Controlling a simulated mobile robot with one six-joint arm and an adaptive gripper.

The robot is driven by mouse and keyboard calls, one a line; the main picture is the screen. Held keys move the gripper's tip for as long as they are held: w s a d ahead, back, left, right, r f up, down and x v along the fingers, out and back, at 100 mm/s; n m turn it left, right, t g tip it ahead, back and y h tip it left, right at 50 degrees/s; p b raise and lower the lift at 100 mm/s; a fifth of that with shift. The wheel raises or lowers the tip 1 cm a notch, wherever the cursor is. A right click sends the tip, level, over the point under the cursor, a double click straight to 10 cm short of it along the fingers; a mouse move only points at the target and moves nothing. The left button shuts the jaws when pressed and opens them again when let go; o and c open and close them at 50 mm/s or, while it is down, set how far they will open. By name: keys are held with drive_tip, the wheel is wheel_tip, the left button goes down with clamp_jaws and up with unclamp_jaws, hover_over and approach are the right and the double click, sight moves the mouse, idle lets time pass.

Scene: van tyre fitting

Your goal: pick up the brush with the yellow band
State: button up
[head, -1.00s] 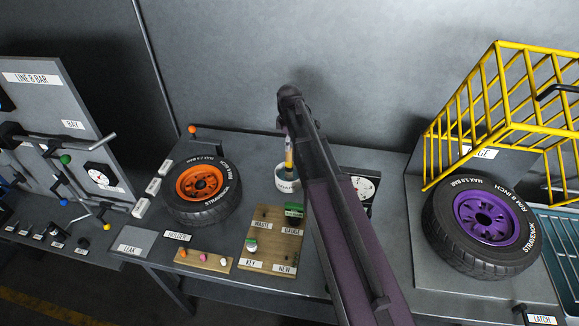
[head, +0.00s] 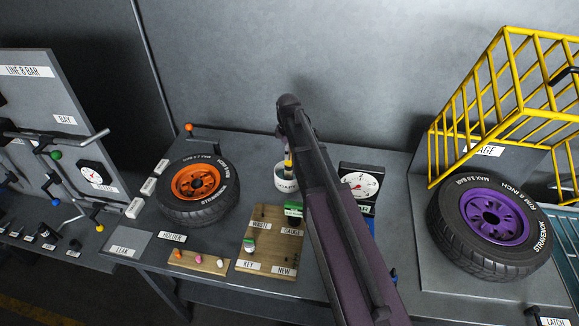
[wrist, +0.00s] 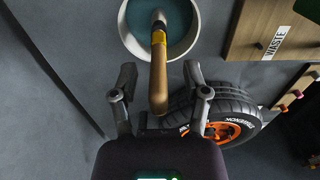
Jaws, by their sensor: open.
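The brush with the yellow band (wrist: 158,82) stands in a white pot (wrist: 192,45), its tan handle pointing towards the wrist camera. The yellow band sits just above the bristle end, over blue-green liquid in the pot. My gripper (wrist: 160,76) is open, with one finger on each side of the handle and visible gaps between. In the head view the pot (head: 286,184) stands on the bench and the brush (head: 288,162) shows only in part beside my arm. My arm hides the gripper there.
An orange-rimmed tyre (head: 197,187) lies left of the pot, and a wooden board (head: 266,250) with pegs and labels lies in front. A dial gauge (head: 360,184) stands to the right. A purple-rimmed tyre (head: 492,218) and yellow cage (head: 508,110) are farther right.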

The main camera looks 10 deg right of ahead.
idle(0.4)
clamp_jaws()
drive_tip(key=shift+r, duration=0.2)
wheel_tip(320, 180, up, 10)
drive_tip(key=p, duration=1)
drive_tip(key=shift+f, duration=0.2)
idle(0.6)
